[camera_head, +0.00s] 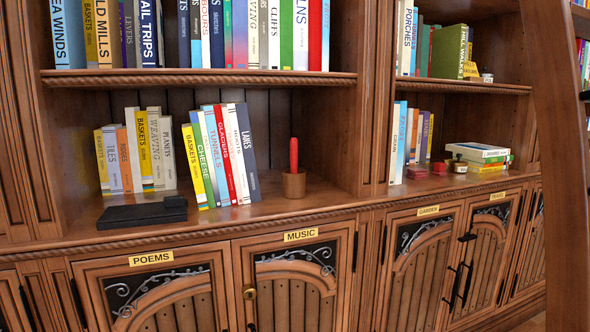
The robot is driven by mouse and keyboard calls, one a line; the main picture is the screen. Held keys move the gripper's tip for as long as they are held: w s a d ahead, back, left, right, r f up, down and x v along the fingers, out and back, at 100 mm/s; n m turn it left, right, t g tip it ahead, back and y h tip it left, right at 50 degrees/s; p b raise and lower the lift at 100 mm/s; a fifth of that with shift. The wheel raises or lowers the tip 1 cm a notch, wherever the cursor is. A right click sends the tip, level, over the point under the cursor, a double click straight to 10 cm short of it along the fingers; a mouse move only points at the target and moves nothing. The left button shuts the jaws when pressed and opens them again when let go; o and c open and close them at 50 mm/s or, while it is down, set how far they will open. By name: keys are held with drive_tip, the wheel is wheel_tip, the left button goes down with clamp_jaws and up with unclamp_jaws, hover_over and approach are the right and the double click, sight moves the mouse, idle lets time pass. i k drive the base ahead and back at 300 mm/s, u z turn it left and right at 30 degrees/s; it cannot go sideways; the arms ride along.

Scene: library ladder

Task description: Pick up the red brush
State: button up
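The red brush (294,154) stands upright in a small round brown wooden holder (293,184). Only the upper red part of the brush shows; its lower end is hidden inside the holder. The holder sits on the wooden shelf ledge (300,203) above the cupboard doors, to the right of a row of leaning books. My gripper is not in view.
Leaning books (222,154) stand just left of the holder. A black flat item (140,214) lies on the ledge further left. An upper shelf (200,78) runs above the brush. A wooden upright (372,110) stands to its right. A slanted wooden beam (562,180) is at far right.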

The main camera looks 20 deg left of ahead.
sight(294, 142)
drive_tip(key=u, duration=0.55)
drive_tip(key=i, duration=0.85)
drive_tip(key=z, duration=0.15)
